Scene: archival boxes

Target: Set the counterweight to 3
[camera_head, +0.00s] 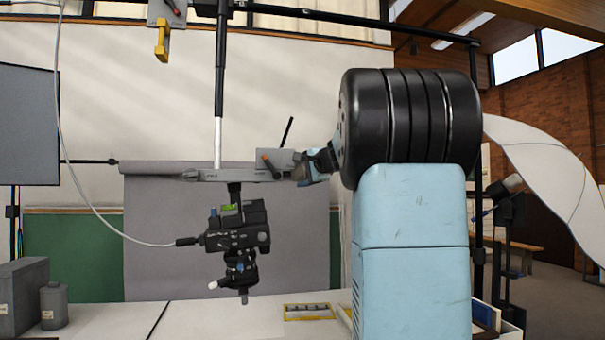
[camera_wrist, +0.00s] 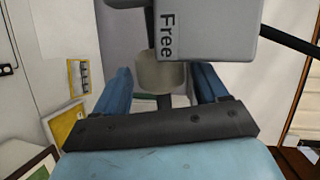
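A grey block (camera_head: 275,160) sits at the right end of a horizontal grey arm (camera_head: 225,175) on the overhead column. In the wrist view this block (camera_wrist: 205,28) bears the word "Free", turned sideways. A pale rounded knob (camera_wrist: 160,74) shows below it. My gripper (camera_wrist: 163,80) is open around the knob, with a blue finger on each side and visible gaps between. In the head view my gripper (camera_head: 317,163) is at the block's right end, its fingers partly hidden. I cannot tell which part is the counterweight; no numeral 3 is legible.
A black camera (camera_head: 238,230) hangs under the horizontal arm, with a white cable (camera_head: 105,215) looping left. Below is a white table (camera_head: 220,318) with a yellow frame (camera_head: 308,312). Grey boxes (camera_head: 22,297) stand left. A dark thin rod (camera_head: 287,131) rises beside the block.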

